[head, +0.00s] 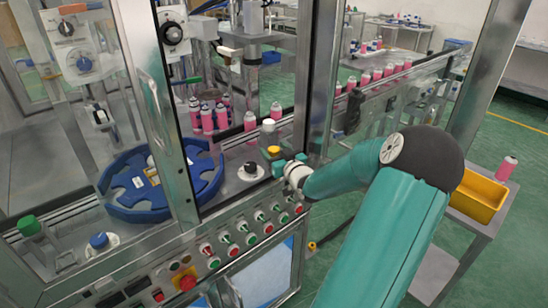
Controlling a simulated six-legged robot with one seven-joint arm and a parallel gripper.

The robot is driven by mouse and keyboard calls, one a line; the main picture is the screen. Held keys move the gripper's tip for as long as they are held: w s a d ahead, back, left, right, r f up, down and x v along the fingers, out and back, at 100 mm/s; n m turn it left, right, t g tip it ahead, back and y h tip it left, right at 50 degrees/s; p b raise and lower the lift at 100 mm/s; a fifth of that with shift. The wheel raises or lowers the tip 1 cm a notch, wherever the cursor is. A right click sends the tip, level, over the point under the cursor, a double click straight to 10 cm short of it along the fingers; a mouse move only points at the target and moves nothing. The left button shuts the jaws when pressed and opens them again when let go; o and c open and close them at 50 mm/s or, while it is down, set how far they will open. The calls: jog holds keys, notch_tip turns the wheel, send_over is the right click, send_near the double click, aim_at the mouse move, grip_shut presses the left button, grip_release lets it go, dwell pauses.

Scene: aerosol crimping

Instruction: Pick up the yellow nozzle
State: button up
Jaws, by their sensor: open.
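The yellow nozzle (273,150) is a small yellow cap at the right end of the machine's steel deck, behind the control panel. My gripper (280,163) is right at it, reaching in from the right. The gripper's fingers are small in the head view and partly overlap the nozzle's lower part. The gripper is open. I cannot tell whether a finger touches the nozzle.
A black nozzle (250,167) stands just left of the yellow one, and a white-topped item (268,125) behind it. A metal door post (321,75) rises close to my gripper. Pink cans (207,118) stand behind. A blue round tray (125,208) lies left.

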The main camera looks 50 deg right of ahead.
jog(key=shift+w+d, duration=0.15)
jog(key=shift+w, duration=0.2)
jog(key=c, duration=1.1)
jog(key=shift+r, duration=0.5)
jog(key=s+r, duration=0.4)
jog(key=s+a+r, duration=0.1)
jog(key=s+r, duration=0.3)
jog(key=s, duration=0.1)
jog(key=s+a+r, duration=0.1)
jog(key=s+r, duration=0.3)
jog(key=s, duration=0.1)
jog(key=shift+a, duration=0.25)
jog(key=shift+w, duration=0.1)
